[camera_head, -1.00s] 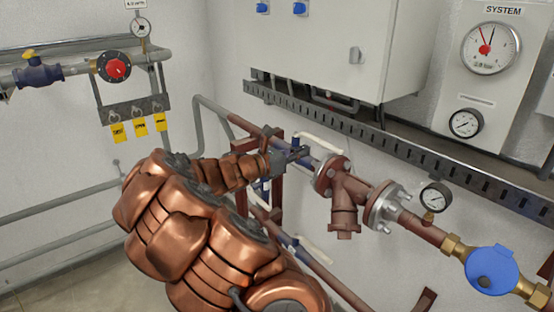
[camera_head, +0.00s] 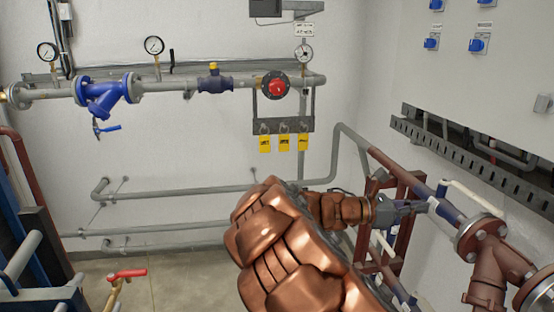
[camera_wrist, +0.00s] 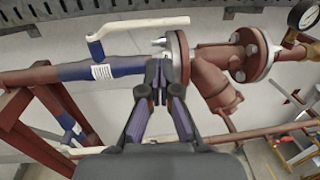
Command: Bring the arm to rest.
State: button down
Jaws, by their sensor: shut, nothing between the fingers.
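My copper-coloured arm reaches up from the bottom of the head view, bent, toward the red-brown pipework on the right. My gripper (camera_head: 418,207) is at its end, close to the blue valve section (camera_head: 445,208) with a white lever handle (camera_head: 470,197). In the wrist view my gripper (camera_wrist: 158,82) is shut and empty. Its tips lie over the gap between the blue valve (camera_wrist: 100,70) and the flange (camera_wrist: 178,58). I cannot tell whether they touch the pipe. The white lever (camera_wrist: 137,25) runs above, apart from the fingers.
A red-brown frame (camera_head: 406,225) carries the pipes beside my gripper. A cable tray (camera_head: 470,160) and white cabinet (camera_head: 445,75) are above it. Grey pipes (camera_head: 190,187) line the back wall. A red-handled valve (camera_head: 127,273) stands at lower left.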

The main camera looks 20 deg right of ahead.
jog(key=shift+s, duration=0.1)
jog(key=s+a+f+m+y, duration=0.5)
jog(key=s+a+m+y, duration=0.3)
jog(key=s, duration=0.5)
jog(key=s+a+f+m+t+y, duration=0.1)
jog(key=s+a+f+m+y, duration=0.1)
jog(key=a, duration=0.7)
jog(key=s+a+f+m+t+y, duration=0.1)
jog(key=s+a+f+m+y, duration=0.1)
jog(key=a, duration=0.7)
jog(key=s+a+f+m+t+y, duration=0.1)
jog(key=s+a+f+y, duration=0.3)
jog(key=a, duration=0.5)
jog(key=shift+s+a+f+m+y, duration=0.2)
jog(key=shift+s+m+y, duration=0.4)
jog(key=shift+m, duration=0.2)
jog(key=shift+d, duration=0.2)
